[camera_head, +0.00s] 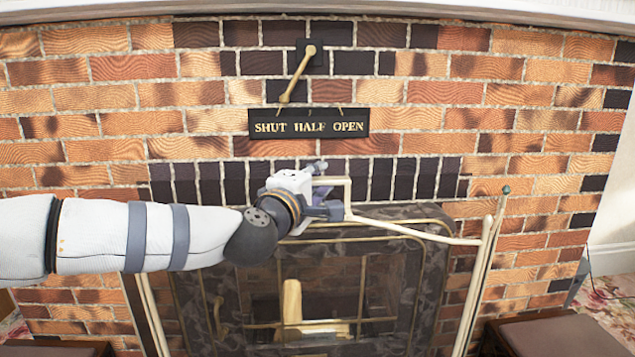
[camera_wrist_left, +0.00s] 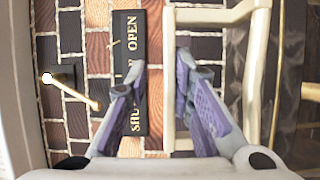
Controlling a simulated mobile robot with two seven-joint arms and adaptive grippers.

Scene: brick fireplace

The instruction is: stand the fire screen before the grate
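The fire screen (camera_head: 400,229) has a pale brass frame and stands in front of the dark fireplace opening. Its right side post (camera_head: 490,240) angles outward; a left post (camera_head: 146,312) shows below my arm. Its pale looped handle rises at the top middle and shows large in the left wrist view (camera_wrist_left: 222,16). My left gripper (camera_head: 325,190) is at this handle. In the wrist view its fingers (camera_wrist_left: 160,75) are apart, with the handle's bar between them, close to the right finger. Whether they touch it is unclear. The grate is not clearly visible behind the screen. My right gripper is out of view.
A black sign (camera_head: 308,122) reading "SHUT HALF OPEN" hangs on the brick wall above, under a brass lever (camera_head: 298,75). A dark brown seat or box (camera_head: 560,335) stands at the lower right. Another dark edge (camera_head: 55,349) shows at the lower left.

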